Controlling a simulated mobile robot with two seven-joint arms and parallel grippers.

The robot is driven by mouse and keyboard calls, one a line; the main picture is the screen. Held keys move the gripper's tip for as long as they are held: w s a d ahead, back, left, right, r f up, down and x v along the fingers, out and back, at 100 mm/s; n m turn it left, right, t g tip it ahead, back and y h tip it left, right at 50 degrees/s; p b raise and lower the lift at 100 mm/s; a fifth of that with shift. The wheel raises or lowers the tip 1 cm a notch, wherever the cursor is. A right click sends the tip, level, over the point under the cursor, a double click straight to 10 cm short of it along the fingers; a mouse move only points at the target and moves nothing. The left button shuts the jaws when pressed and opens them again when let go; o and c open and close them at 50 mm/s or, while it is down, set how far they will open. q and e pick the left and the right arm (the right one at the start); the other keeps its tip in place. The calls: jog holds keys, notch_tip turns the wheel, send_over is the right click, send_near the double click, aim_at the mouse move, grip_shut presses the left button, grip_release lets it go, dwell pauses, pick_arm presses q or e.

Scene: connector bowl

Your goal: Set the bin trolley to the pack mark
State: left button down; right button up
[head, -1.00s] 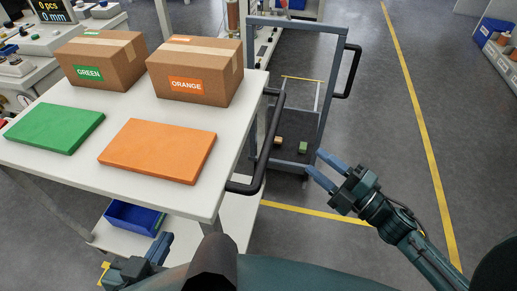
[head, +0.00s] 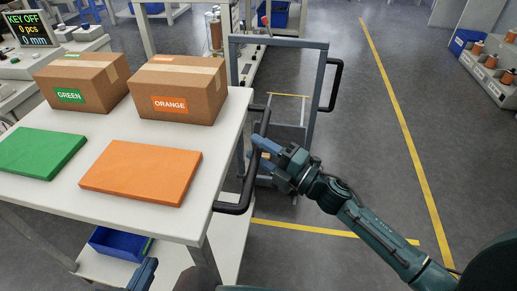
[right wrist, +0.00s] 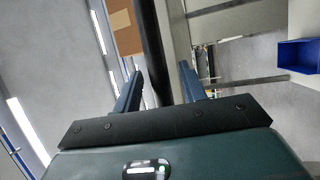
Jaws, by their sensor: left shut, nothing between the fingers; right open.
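A white trolley (head: 226,128) with a black handle (head: 234,208) at its right end carries a blue bin (head: 118,244) on its lower shelf. A grey-framed trolley (head: 233,62) with its own black handle (head: 335,86) stands beyond it. I cannot tell which is the bin trolley. My right gripper (head: 260,150) is open at the white trolley's handle. In the right wrist view a black bar (right wrist: 152,45) passes between the open fingers (right wrist: 160,76). My left gripper (head: 145,274) is shut and empty, partly cut off at the bottom edge. Yellow floor lines (head: 305,229) show; I cannot tell which is the pack mark.
The white top bears a green-labelled box (head: 84,82), an orange-labelled box (head: 180,90), a green panel (head: 42,152) and an orange panel (head: 140,172). A long yellow line (head: 400,120) runs along clear floor on the right. Shelving (head: 488,50) stands far right.

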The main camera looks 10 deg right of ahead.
jog(key=shift+w+a, duration=0.15)
jog(key=shift+w, duration=0.05)
grip_shut()
dwell(0.4)
